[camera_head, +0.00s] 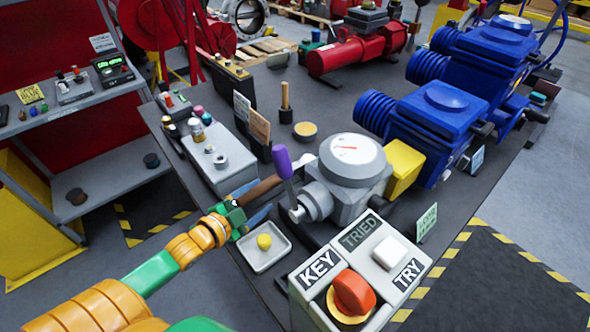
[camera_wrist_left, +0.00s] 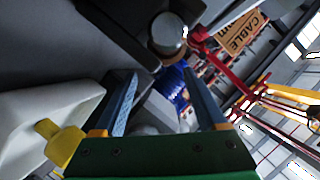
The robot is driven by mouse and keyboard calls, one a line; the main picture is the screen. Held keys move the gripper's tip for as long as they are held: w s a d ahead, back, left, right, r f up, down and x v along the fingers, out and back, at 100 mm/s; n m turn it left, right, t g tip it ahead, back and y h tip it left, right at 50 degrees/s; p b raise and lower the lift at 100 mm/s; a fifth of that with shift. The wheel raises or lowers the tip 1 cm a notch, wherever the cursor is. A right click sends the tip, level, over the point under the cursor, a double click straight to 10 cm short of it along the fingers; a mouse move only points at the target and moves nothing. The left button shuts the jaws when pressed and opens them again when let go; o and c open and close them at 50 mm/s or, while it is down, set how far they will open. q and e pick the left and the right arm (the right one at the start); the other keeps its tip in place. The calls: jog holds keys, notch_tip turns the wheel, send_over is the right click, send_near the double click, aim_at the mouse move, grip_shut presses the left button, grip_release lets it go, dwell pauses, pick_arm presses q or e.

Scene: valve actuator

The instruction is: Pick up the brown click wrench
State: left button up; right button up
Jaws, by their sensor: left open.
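A brown bar-like handle (camera_head: 262,188), which looks like the click wrench, lies left of the grey valve body with the round white gauge (camera_head: 352,156). Its far end is close to the purple lever (camera_head: 281,162), and its near end is partly hidden by my left gripper (camera_head: 253,202). My left gripper is open, its two blue-grey fingers apart near the handle. In the left wrist view the same fingers (camera_wrist_left: 165,100) are spread, with nothing clearly held between them. My right gripper is not in view.
A white tray with a yellow knob (camera_head: 264,241) sits just below the left gripper. The KEY/TRY box (camera_head: 347,285) stands at the front. A grey box (camera_head: 218,160) and upright tag cards (camera_head: 259,127) are behind. Blue actuators (camera_head: 440,115) fill the right.

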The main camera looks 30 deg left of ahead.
aim_at(266, 186)
pick_arm(q)
jog(key=shift+w+f, duration=0.1)
jog(key=shift+w, duration=0.5)
jog(key=shift+w+a, duration=0.15)
jog(key=shift+w, duration=0.3)
jog(key=x, duration=0.4)
jog(key=shift+a, duration=0.3)
jog(key=shift+w+d+f, duration=0.1)
jog(key=shift+w, duration=0.25)
jog(key=shift+s, duration=0.2)
jog(key=c, duration=0.6)
grip_shut()
